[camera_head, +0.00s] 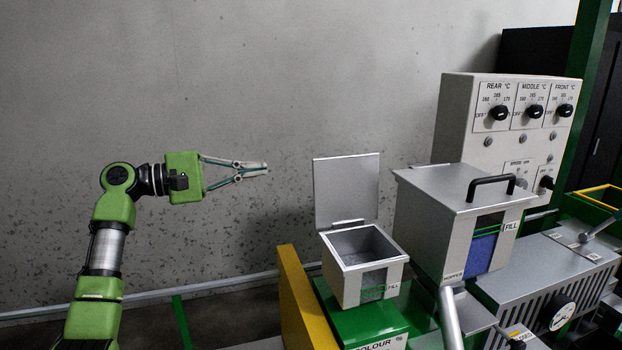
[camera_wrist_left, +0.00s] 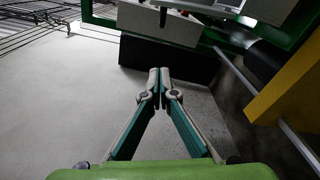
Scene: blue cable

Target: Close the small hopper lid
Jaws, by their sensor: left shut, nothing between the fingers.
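The small hopper (camera_head: 365,268) is a grey metal box with an open top, on a green base marked COLOUR. Its lid (camera_head: 346,189) stands upright at the back edge, hinged open. My left gripper (camera_head: 266,168) is shut and empty, in the air to the left of the raid lid, with a gap between them. In the left wrist view its fingertips (camera_wrist_left: 160,72) meet. The small hopper and its lid cannot be made out clearly in the left wrist view. My right gripper does not show.
A larger hopper (camera_head: 462,205) with a black-handled lid, closed, stands to the right. Behind it is a control panel (camera_head: 508,125) with several knobs. A yellow plate (camera_head: 297,303) stands left of the small hopper. The grey wall (camera_head: 250,70) is behind; the air above the small hopper is free.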

